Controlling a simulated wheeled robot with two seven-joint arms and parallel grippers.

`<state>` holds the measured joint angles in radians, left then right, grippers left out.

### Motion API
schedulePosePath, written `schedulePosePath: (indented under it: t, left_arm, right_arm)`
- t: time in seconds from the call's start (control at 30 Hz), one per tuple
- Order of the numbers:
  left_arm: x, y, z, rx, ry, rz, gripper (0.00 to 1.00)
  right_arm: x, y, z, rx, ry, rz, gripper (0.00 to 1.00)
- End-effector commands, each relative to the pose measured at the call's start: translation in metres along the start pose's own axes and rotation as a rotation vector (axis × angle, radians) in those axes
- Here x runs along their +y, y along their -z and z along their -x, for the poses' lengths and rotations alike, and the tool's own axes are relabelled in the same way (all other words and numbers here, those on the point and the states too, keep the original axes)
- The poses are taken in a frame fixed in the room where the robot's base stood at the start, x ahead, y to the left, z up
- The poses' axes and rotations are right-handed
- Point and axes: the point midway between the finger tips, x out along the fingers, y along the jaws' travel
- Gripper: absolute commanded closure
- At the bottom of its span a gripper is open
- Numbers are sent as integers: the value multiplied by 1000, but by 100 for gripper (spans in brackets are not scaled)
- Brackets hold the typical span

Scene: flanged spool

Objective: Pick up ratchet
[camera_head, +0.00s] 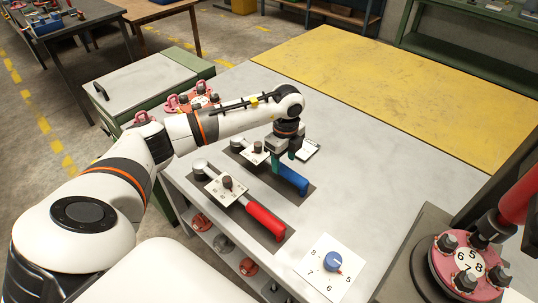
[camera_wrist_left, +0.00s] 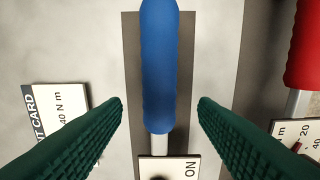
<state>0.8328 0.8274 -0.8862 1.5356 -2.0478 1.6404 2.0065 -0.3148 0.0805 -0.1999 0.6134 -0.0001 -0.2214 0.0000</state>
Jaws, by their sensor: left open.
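A ratchet with a blue handle (camera_head: 292,180) lies on a dark mat on the grey table. In the left wrist view its blue grip (camera_wrist_left: 160,60) runs between my fingers, with a metal shaft below it and a white card marked ON over the shaft. A second tool with a red handle (camera_head: 266,220) lies on a mat nearer the front. My left gripper (camera_head: 286,157) is open over the blue-handled tool. Its two green fingers (camera_wrist_left: 160,103) stand on either side of the grip with visible gaps. Exact height above the table is hard to tell. My right gripper is not in view.
A white dial card with a blue knob (camera_head: 333,261) lies at the front. A red flanged spool (camera_head: 468,264) stands at the right. A yellow mat (camera_head: 400,95) covers the far table. A torque card (camera_wrist_left: 65,125) lies left of the grip.

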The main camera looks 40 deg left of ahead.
Motion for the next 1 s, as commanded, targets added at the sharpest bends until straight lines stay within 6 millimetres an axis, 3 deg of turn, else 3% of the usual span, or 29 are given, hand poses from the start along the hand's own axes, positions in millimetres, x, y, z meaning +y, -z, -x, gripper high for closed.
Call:
schedulePosePath:
  t: [0.17,0.47,0.73,0.77,1.0]
  left_arm:
    - [-1,2,-12,0,2,1,46]
    - [-2,6,-53,-1,1,0,46]
    - [-1,6,-58,-1,-1,-1,46]
    - [-1,6,-58,-1,-1,-1,48]
    - [-1,6,-57,-1,-2,-1,87]
  right_arm:
    - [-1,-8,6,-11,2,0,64]
    - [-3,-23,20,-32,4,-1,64]
    - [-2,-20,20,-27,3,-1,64]
    - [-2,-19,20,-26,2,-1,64]
    - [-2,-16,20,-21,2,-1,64]
